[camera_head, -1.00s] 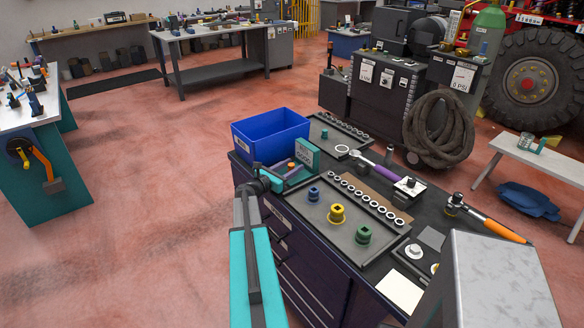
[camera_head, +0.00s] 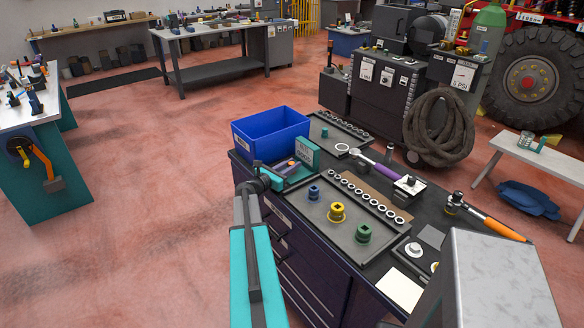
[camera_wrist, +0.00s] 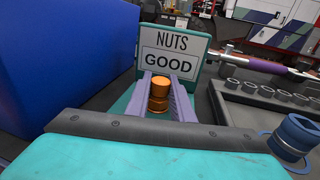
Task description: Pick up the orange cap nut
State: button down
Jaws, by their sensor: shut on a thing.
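The orange cap nut (camera_wrist: 159,88) is between the two purple-grey fingers of my gripper (camera_wrist: 162,92) in the wrist view. The fingers are shut on its sides. More orange shows directly below it; I cannot tell whether that is its lower part or another nut. A teal tray with an upright sign (camera_wrist: 172,62) reading "NUTS GOOD" stands right behind the nut. In the head view my gripper (camera_head: 284,170) is low at this teal tray (camera_head: 307,153), on the cabinet's left edge. I cannot tell whether the nut touches the tray floor.
A blue bin (camera_head: 270,135) stands close behind and left of the tray. A dark tray (camera_head: 352,216) with blue, yellow and green sockets and a row of rings lies to the right. A purple-handled ratchet (camera_head: 375,166) and an orange-handled tool (camera_head: 490,222) lie farther right.

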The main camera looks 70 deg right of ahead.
aim_at(292, 163)
jog(key=shift+r, duration=0.2)
jog(key=shift+r+b, duration=0.5)
jog(key=shift+r, duration=0.25)
jog(key=shift+r+b, duration=0.4)
jog(key=shift+r, duration=0.5)
jog(key=s+a+b, duration=0.1)
jog(key=a, duration=0.3)
jog(key=s+a+r+b, duration=0.1)
jog(key=s+a, duration=0.1)
jog(key=a, duration=0.3)
jog(key=s+a+b, duration=0.1)
jog(key=s+a, duration=0.1)
jog(key=a, duration=0.2)
jog(key=shift+s+a+r, duration=0.1)
jog(key=shift+a+r, duration=0.05)
jog(key=shift+a, duration=0.05)
jog(key=shift+s+a, duration=0.25)
jog(key=shift+a, duration=0.5)
jog(key=shift+r, duration=0.1)
